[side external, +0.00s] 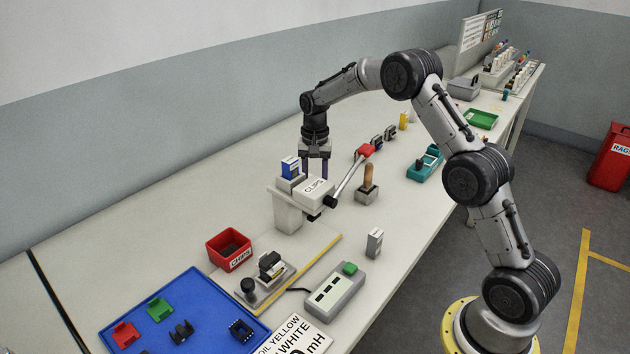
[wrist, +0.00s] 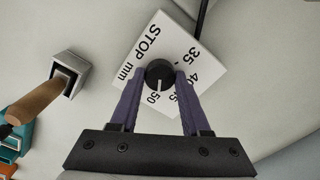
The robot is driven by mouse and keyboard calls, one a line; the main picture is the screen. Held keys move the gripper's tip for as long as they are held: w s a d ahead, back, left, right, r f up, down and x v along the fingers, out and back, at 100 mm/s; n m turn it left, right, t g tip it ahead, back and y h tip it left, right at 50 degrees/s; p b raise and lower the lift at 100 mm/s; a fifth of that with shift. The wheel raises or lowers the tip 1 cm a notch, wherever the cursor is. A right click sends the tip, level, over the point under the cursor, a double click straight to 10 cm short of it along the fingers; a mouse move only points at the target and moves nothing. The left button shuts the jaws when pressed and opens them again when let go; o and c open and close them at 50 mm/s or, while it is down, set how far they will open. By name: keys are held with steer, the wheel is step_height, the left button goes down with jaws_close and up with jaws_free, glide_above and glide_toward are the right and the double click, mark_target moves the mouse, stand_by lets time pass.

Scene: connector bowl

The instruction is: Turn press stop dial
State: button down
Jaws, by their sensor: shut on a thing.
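The stop dial is a round black knob (wrist: 160,75) on a white plate (wrist: 150,42) printed "STOP mm" with a scale whose readable numbers include 35, 40 and 50. Its white pointer line faces the 50. My gripper (wrist: 160,77) is shut on the knob, one purple finger on each side. In the side external view my gripper (side external: 316,168) points down behind the press (side external: 288,210), which has a red-tipped lever (side external: 348,178). The dial is hidden there.
A wooden-handled tool stands in a grey block (side external: 367,194) to the right. A red bin (side external: 229,250), blue tray (side external: 190,315) and button box (side external: 335,293) lie nearer.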

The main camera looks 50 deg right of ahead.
steer(key=n, duration=0.6)
steer(key=shift+n, duration=0.4)
steer(key=shift+r, duration=0.1)
stand_by(0.3)
steer(key=shift+c, duration=1.8)
jaws_free()
step_height(320, 180, up, 14)
